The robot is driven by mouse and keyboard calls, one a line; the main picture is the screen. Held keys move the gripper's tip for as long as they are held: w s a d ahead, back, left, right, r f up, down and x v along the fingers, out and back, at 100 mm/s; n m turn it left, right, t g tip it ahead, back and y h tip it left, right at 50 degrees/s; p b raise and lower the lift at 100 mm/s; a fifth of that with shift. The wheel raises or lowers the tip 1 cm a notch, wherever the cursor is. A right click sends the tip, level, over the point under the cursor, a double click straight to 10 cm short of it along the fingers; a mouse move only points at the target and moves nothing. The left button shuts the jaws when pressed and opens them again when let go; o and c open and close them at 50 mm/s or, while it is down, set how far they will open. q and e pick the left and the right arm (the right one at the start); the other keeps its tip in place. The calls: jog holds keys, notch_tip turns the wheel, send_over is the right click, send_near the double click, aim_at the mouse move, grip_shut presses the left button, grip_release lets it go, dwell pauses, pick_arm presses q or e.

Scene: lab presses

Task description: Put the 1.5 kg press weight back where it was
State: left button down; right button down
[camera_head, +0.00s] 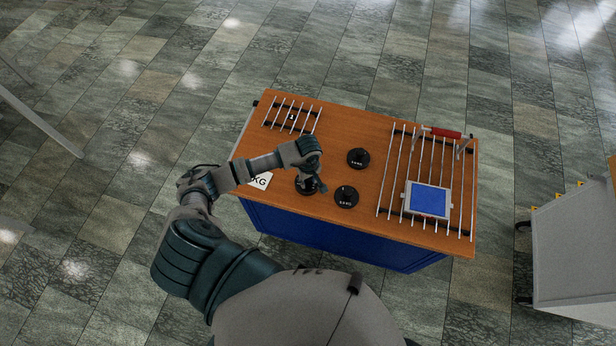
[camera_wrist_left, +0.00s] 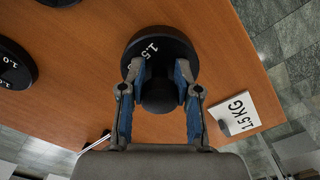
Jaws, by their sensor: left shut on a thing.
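The 1.5 kg press weight (camera_wrist_left: 150,41) is a round black disc marked 1.5 with a black knob. My left gripper (camera_wrist_left: 160,74) is shut on its knob in the left wrist view. In the head view the weight (camera_head: 303,189) is partly hidden under my left gripper (camera_head: 310,180), near the front edge of the wooden table. I cannot tell whether it touches the tabletop. A white 1.5 KG card (camera_wrist_left: 237,113) lies close by; in the head view this card (camera_head: 261,181) is partly covered by my left arm. My right gripper is not in view.
Two other black weights (camera_head: 358,157) (camera_head: 346,196) stand to the right on the table (camera_head: 350,125). A small rod rack (camera_head: 291,115) is at the back left. A larger rod rack (camera_head: 395,185) with a red handle (camera_head: 441,132) and blue panel (camera_head: 428,199) is at the right.

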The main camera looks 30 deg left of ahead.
pick_arm(q)
jog(key=shift+w+f, duration=0.1)
jog(key=shift+f, duration=0.15)
jog(key=c, duration=0.8)
grip_release()
notch_tip(320, 180, up, 12)
jog(key=shift+f+b, duration=0.1)
jog(key=shift+b, duration=0.9)
